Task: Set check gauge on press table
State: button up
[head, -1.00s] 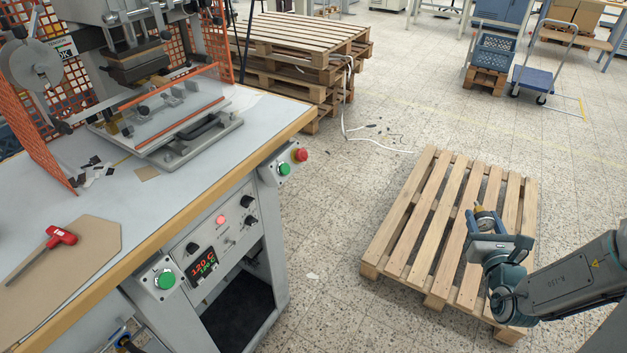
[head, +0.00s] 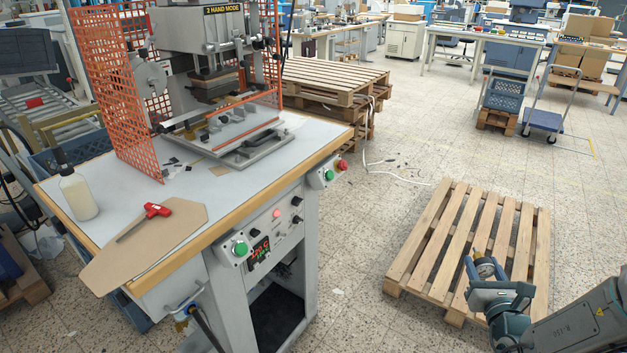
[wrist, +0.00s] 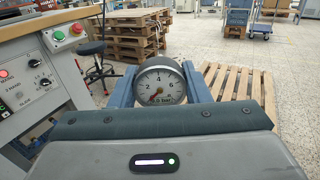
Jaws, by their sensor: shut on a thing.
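The check gauge (wrist: 160,82) is a round dial marked in bar, held between the two fingers of my gripper (wrist: 160,88) in the wrist view. Its face points toward the wrist camera. In the head view my gripper (head: 486,270) is at the lower right, over the near part of a floor pallet, with the gauge (head: 486,267) partly visible between its fingers. The press table (head: 228,184) stands to the left, well apart from my gripper. Its pale top carries the foil stamping press (head: 205,60) at the back.
A brown board (head: 150,240) with a red-handled tool (head: 157,210) lies on the table's front part. A white bottle (head: 76,192) stands at its left edge. An orange mesh guard (head: 108,90) flanks the press. A wooden pallet (head: 440,232) lies on the floor.

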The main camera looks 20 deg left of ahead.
aim_at(311, 135)
jog(key=u, duration=1.25)
